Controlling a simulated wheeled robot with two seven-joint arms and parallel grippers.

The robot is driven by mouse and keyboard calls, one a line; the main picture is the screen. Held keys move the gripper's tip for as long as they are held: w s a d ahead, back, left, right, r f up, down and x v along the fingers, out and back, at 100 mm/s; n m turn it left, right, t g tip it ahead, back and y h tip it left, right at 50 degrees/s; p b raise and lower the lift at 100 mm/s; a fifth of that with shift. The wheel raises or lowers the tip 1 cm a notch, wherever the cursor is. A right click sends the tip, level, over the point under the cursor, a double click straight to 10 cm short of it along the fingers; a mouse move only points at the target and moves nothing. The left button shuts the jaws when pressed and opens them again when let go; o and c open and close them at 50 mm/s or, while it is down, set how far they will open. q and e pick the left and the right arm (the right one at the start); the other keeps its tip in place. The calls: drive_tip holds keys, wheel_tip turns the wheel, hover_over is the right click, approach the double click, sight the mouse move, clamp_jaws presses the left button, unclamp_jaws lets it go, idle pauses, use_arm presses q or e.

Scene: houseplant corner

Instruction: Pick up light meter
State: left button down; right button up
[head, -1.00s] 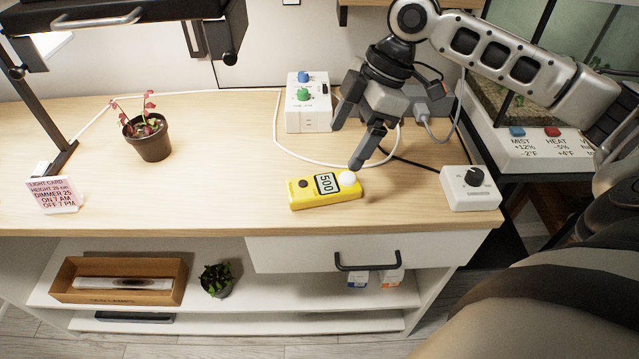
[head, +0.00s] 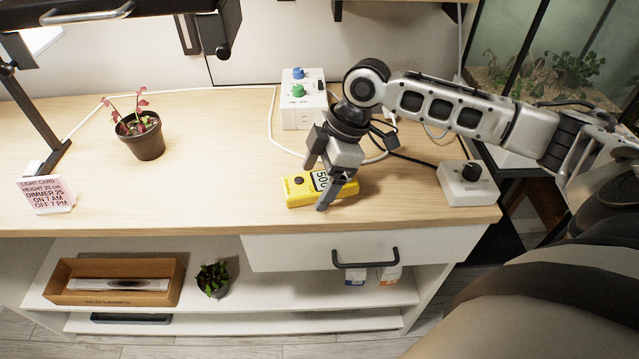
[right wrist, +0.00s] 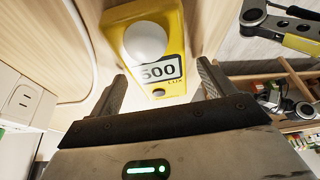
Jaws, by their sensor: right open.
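The light meter (head: 296,190) is a yellow block lying on the wooden desktop near its front edge, with a display reading 500. My open right gripper (right wrist: 162,74) has one finger to each side of the meter's near end there, with nothing held. I cannot tell whether the fingers touch it. My left gripper is out of view.
A white box with blue and green knobs (head: 302,108) stands behind the meter, with a white cable looping nearby. A white dimmer box (head: 467,184) sits to the right. A potted plant (head: 140,138) and a light card (head: 46,194) stand left. The desktop between is clear.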

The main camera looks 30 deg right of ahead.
drive_tip(key=c, duration=1.2)
drive_tip(key=shift+o, duration=0.2)
drive_tip(key=shift+r, duration=0.1)
